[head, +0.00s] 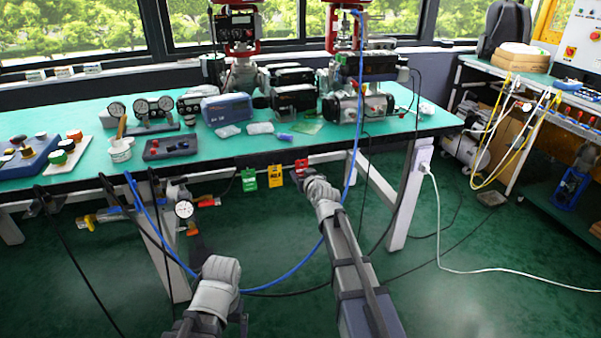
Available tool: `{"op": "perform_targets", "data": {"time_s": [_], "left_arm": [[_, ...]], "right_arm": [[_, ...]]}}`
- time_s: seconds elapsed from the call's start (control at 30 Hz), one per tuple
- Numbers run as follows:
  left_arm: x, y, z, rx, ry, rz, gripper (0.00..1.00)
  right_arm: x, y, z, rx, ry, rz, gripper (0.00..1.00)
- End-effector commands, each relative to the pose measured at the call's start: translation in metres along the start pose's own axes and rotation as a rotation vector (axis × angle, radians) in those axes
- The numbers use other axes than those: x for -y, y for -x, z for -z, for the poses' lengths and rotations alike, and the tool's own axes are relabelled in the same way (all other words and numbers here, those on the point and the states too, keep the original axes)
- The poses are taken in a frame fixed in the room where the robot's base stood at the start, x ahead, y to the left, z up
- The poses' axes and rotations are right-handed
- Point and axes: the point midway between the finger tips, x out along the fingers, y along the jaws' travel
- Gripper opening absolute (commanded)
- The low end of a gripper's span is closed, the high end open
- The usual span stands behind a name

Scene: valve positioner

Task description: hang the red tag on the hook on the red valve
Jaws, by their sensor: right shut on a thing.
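The red tag (301,165) is at the front edge of the table, beside a yellow tag (275,177) and a green tag (249,179) that hang there. My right gripper (302,174) is shut on the red tag; the fingers and wrist hide part of it. My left gripper (199,246) is low in front of the table, away from the tags; its fingers are too dark to read. Two valve assemblies with red frames stand at the back of the table, one at left (238,47) and one at right (346,28). I cannot make out a hook on either.
The green-topped table (205,150) carries gauges (153,106), a blue box (227,109), a dark box with knobs (170,147) and small bags. A blue hose (353,150) drops from the right valve assembly past my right arm. A second bench (530,86) stands at right.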

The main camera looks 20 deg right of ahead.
Motion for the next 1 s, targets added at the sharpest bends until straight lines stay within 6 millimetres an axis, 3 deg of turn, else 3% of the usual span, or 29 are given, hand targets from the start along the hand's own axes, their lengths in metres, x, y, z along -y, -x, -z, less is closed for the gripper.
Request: {"op": "perform_targets", "data": {"time_s": [0.7, 1.0], "left_arm": [[0.000, 0.002, 0.000, 0.000, 0.000, 0.000, 0.93], [0.000, 0.002, 0.000, 0.000, 0.000, 0.000, 0.93]], "right_arm": [[0.000, 0.035, -0.009, 0.000, 0.000, 0.000, 0.04], [0.000, 0.039, -0.010, 0.000, 0.000, 0.000, 0.04]]}}
